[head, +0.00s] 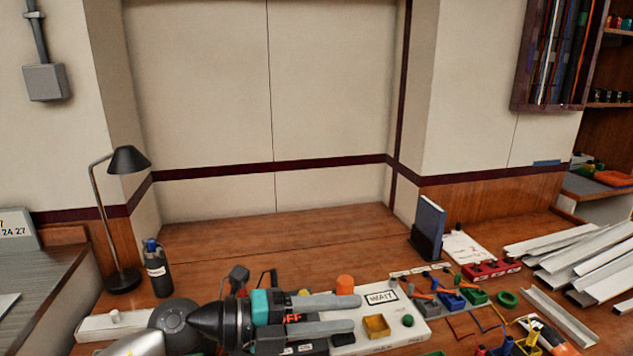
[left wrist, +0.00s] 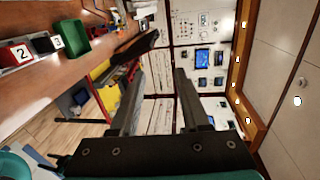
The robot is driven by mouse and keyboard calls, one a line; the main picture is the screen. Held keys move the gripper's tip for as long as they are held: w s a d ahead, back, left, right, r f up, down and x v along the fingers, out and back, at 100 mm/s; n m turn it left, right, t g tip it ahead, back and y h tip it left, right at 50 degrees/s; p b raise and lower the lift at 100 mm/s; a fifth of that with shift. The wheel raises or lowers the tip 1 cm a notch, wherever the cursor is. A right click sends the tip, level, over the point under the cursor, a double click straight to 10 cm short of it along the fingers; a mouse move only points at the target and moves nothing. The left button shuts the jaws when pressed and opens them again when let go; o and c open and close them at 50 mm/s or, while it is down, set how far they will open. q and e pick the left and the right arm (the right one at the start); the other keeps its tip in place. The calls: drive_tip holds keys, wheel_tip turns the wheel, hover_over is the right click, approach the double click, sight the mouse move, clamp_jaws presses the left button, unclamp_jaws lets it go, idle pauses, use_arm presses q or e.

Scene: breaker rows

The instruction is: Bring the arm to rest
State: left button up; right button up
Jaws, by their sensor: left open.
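My left arm comes in from the lower left of the head view. Its gripper (head: 356,313) points right, with two grey fingers apart and nothing between them. It is over or in front of a white panel (head: 372,343) marked WAIT; the height between them I cannot tell. In the left wrist view the open fingers (left wrist: 158,75) frame empty space, with a wall of screens far beyond. My right gripper does not show.
A black lamp (head: 128,160) and a bottle (head: 157,270) stand at left. White channels (head: 585,262) lie at right. The back middle of the wooden bench (head: 290,232) is clear.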

use_arm(q)
wheel_tip(320, 180, up, 6)
drive_tip(key=w+a+r+n+t+h, duration=0.1)
drive_tip(key=w+a+n+t, duration=0.1)
drive_tip(key=n+t, duration=0.65)
drive_tip(key=w+a+f+n+t+y, duration=0.25)
drive_tip(key=a+n+t+y, duration=0.55)
drive_tip(key=n, duration=0.4)
drive_tip(key=s+a+f+n+g+y, duration=0.2)
drive_tip(key=a+f+n+g+y, duration=0.15)
drive_tip(key=f+y, duration=0.2)
drive_tip(key=s+a+f+n+g+y, duration=0.25)
drive_tip(key=a+f+n+y, duration=0.2)
drive_tip(key=f, duration=0.25)
drive_tip(key=s+f+n+g+h, duration=0.1)
drive_tip(key=s+f+n+g, duration=0.1)
drive_tip(key=s+f+g, duration=0.65)
drive_tip(key=s+f+n+g, duration=0.1)
drive_tip(key=s+f+g, duration=0.35)
drive_tip(key=s, duration=0.75)
wheel_tip(320, 180, down, 24)
drive_tip(key=s+a, duration=0.1)
drive_tip(key=s, duration=0.1)
drive_tip(key=s+a+f, duration=0.2)
drive_tip(key=s+f, duration=1)
drive_tip(key=s, duration=0.3)
drive_tip(key=shift+s+a+f, duration=0.15)
drive_tip(key=shift+a+f, duration=0.15)
drive_tip(key=shift+a, duration=0.05)
